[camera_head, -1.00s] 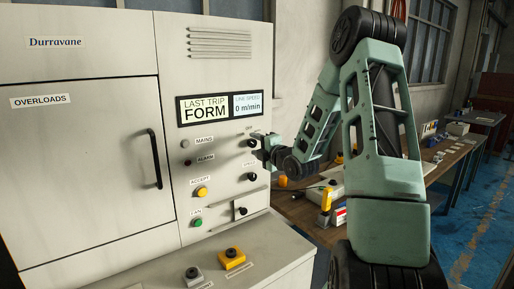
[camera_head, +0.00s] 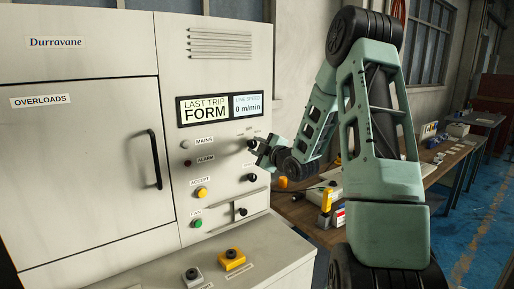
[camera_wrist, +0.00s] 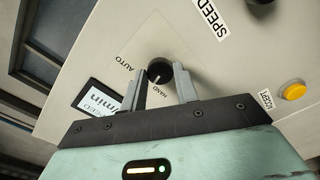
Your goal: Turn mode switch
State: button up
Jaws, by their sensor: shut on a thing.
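The mode switch is a round black knob (camera_wrist: 159,70) on the pale panel, with the words AUTO and HAND printed around it in the wrist view. A light pointer mark on the knob faces roughly toward HAND. My gripper (camera_wrist: 160,80) has one grey finger on each side of the knob and is shut on it. In the head view my gripper (camera_head: 254,146) reaches the panel from the right, below the display, and sits tilted. The switch (camera_head: 250,143) is partly hidden there by the fingers.
The display (camera_head: 219,108) reads LAST TRIP FORM and 0 m/min. Below my gripper is another black knob (camera_head: 251,178). A yellow button (camera_head: 202,192) and a green button (camera_head: 197,223) are to the left. A bench (camera_head: 300,208) stands at right.

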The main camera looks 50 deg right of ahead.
jog(key=shift+m, duration=0.7)
jog(key=o, duration=0.8)
jog(key=shift+m, duration=0.4)
jog(key=shift+o, duration=0.2)
jog(key=b+v, duration=0.1)
jog(key=v, duration=0.5)
jog(key=shift+s, duration=0.1)
jog(key=b+v, duration=1.7)
jog(key=shift+s, duration=0.15)
